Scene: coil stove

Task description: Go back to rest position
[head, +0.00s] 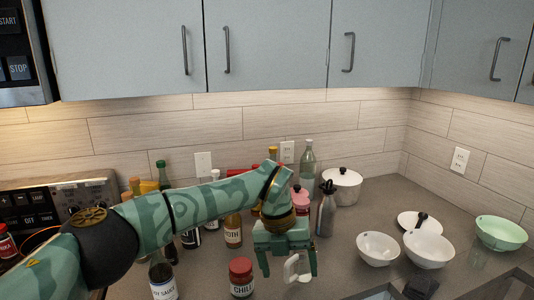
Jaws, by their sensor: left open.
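My left gripper (288,262) hangs over the counter with its fingers spread and pointing down. My left arm reaches in from the lower left. A white object (298,268) shows between and beyond the fingers, partly hidden; I cannot tell whether they touch it. My right gripper is not in view.
The counter (345,240) holds a red-lidded chili jar (241,278), a sauce bottle (162,280) and several other bottles near my arm. A lidded pot (342,185), white bowls (428,248) and a green bowl (501,233) stand to the right. Cabinets (270,45) hang above.

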